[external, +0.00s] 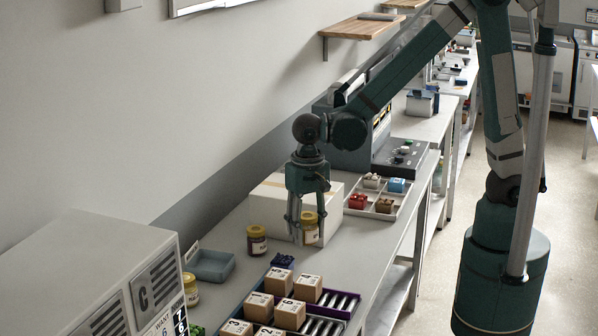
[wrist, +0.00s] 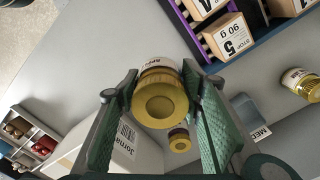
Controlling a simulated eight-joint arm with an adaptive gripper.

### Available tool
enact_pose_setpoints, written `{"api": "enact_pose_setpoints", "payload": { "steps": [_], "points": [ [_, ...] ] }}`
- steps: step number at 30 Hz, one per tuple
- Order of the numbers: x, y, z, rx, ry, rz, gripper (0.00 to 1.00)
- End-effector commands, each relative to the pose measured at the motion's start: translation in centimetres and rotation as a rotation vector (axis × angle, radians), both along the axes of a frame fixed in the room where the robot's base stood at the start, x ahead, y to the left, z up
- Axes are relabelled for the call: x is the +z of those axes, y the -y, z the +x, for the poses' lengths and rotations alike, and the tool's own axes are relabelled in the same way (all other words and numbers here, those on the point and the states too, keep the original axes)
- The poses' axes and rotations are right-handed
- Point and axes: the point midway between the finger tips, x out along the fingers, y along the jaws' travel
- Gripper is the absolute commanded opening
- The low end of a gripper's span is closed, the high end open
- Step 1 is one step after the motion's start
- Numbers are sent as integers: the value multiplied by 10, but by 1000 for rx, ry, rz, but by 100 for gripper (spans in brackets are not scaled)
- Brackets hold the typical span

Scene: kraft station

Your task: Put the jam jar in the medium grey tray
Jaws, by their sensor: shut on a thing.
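My gripper (external: 308,222) points down over the bench and is shut on a jar with a yellow lid (external: 310,234) and a white label. In the wrist view the held jar (wrist: 160,100) sits upright between the two green fingers, its lid toward the camera. I cannot tell whether its base touches the bench, and its label is too small to read. The grey tray (external: 208,276) is empty and lies to the left of my gripper. In the wrist view the tray (wrist: 244,106) is partly hidden behind a finger, beside a card reading "MED".
Similar yellow-lidded jars stand nearby, one (external: 257,241) left of my gripper and one (external: 191,291) by the grey machine (external: 90,285). Crates of small boxes (external: 290,312) fill the front. A divided white tray (external: 385,212) is at right.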

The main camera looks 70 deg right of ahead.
Motion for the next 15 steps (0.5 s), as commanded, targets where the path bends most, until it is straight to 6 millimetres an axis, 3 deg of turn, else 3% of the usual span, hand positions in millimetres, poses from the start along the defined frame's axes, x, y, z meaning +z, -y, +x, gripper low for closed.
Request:
{"api": "enact_pose_setpoints", "payload": {
  "steps": [15],
  "points": [
    [6,-35,110,251,0,0,17]
  ]
}}
